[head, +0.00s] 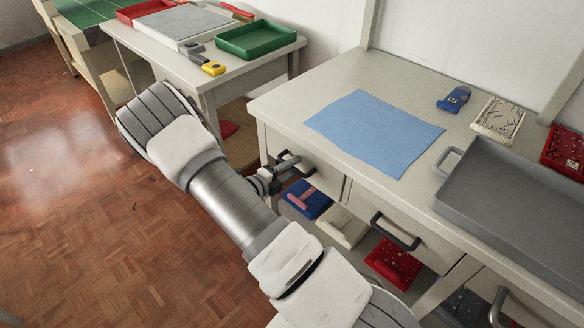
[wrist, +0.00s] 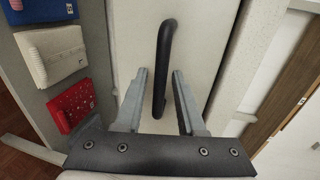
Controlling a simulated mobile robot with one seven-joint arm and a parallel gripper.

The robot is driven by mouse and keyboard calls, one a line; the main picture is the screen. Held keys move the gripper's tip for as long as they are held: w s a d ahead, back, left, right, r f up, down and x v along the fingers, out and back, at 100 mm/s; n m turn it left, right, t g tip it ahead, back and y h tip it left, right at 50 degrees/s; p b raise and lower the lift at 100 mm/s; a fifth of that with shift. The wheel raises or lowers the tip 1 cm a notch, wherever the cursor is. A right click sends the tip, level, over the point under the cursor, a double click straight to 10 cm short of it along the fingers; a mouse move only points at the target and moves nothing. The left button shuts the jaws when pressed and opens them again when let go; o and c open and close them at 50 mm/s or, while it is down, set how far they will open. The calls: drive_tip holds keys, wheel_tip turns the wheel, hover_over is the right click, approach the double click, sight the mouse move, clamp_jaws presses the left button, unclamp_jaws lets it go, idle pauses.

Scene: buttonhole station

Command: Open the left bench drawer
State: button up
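The left bench drawer has a pale front (head: 322,174) under the left end of the bench top and looks shut. Its dark bar handle (wrist: 165,60) runs up the drawer front in the wrist view. The same handle is partly hidden by my gripper in the head view. My gripper (head: 283,174) is at this handle, with its grey fingers (wrist: 159,76) apart. The lower part of the handle shows between the two fingers, and a gap shows on both sides. I cannot tell whether a finger touches it.
The bench top (head: 300,85) holds a blue cloth (head: 374,131), a blue object (head: 453,99) and a grey tray (head: 520,205). A second drawer handle (head: 395,231) sticks out to the right. Folded items, including a red one (head: 393,264), lie below. Wooden floor (head: 90,200) is clear at left.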

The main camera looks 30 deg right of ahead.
clamp_jaws()
idle(1.2)
